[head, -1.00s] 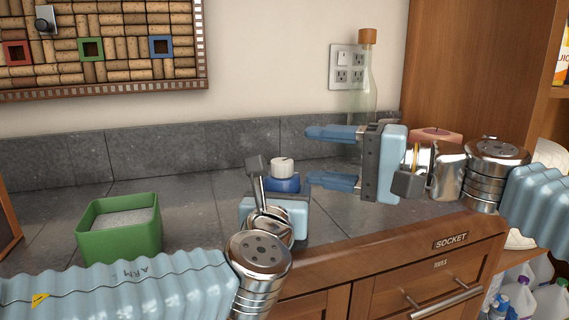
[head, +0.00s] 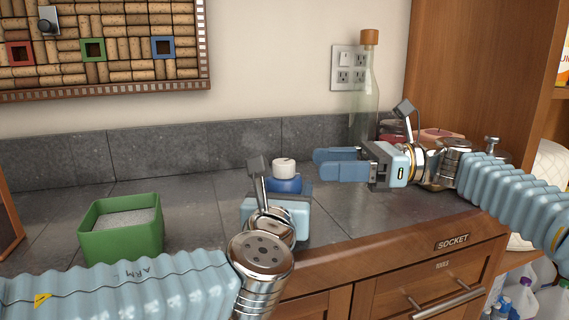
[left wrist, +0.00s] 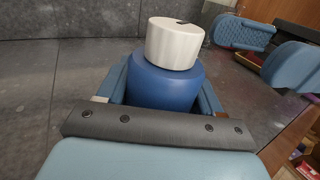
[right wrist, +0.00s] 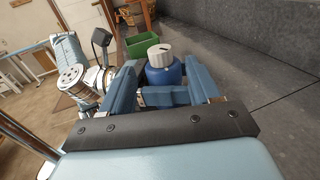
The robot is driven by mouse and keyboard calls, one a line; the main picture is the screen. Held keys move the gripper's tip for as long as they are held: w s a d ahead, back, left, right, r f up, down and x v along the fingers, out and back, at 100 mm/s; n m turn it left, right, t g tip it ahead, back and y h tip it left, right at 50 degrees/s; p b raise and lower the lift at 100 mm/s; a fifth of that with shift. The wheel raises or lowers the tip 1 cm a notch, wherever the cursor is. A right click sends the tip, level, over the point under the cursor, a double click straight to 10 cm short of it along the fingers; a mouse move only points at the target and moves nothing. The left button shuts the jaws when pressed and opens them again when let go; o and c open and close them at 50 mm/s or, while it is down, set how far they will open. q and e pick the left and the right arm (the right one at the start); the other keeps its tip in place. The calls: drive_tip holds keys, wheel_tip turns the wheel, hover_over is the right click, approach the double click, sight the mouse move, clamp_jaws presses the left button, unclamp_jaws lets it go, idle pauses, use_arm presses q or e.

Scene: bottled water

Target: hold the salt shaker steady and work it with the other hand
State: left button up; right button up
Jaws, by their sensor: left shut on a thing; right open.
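The salt shaker is a blue body (head: 287,185) with a white cap (head: 283,168), standing upright on the grey counter. My left gripper (left wrist: 165,95) is shut on the blue body, one finger on each side; the cap is clear above the fingers. The cap has a dark slot on top in the left wrist view (left wrist: 175,42). My right gripper (head: 318,165) is open and empty, just to the right of the shaker at about cap height, with its fingers pointing left. In the right wrist view the shaker (right wrist: 163,72) shows beyond and between the right fingers.
A green box (head: 121,231) of white grains stands at the left of the counter. A clear bottle with a cork (head: 364,95) stands at the back right, near red items (head: 440,135). A wooden cabinet side (head: 477,80) bounds the right. The back middle of the counter is clear.

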sight(284, 161)
drive_tip(key=a, duration=0.7)
drive_tip(key=shift+s+a, duration=0.15)
drive_tip(key=shift+a, duration=0.25)
drive_tip(key=c, duration=1)
